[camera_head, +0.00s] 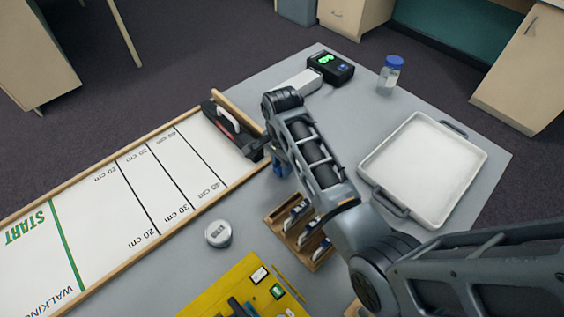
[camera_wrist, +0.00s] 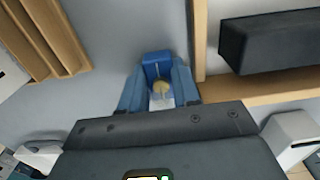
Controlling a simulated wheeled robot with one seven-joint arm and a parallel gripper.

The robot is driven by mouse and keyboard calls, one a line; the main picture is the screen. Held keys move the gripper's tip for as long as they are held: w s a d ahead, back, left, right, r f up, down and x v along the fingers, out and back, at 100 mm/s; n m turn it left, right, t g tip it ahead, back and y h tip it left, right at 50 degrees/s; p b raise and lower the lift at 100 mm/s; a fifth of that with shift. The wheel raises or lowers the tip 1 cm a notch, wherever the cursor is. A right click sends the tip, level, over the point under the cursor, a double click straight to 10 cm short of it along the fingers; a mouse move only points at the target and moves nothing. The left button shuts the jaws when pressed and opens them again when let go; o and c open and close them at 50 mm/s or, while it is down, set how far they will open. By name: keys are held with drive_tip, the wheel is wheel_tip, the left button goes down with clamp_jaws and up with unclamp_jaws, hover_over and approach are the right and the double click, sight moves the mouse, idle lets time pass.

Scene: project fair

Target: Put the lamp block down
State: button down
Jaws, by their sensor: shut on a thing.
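The lamp block (camera_wrist: 158,66) is a small blue block with a round yellowish bulb on it, seen in the wrist view. My gripper (camera_wrist: 158,84) is shut on it, with one blue finger on each side. In the head view my gripper (camera_head: 279,167) is mostly hidden behind my arm, and only a bit of blue shows there, beside the right end of the walking track. The block is over the bare grey table between the track and the wooden rack. I cannot tell whether it touches the table.
The wooden rack (camera_head: 279,219) holding several blocks stands below my gripper in the head view. The walking track (camera_head: 130,190) with a black device (camera_head: 232,130) at its end lies left. A white tray (camera_head: 425,170), blue-lidded jar (camera_head: 389,76), round tin (camera_head: 218,233) and yellow board (camera_head: 215,292) are around.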

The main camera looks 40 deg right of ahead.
drive_tip(key=c, duration=0.8)
unclamp_jaws()
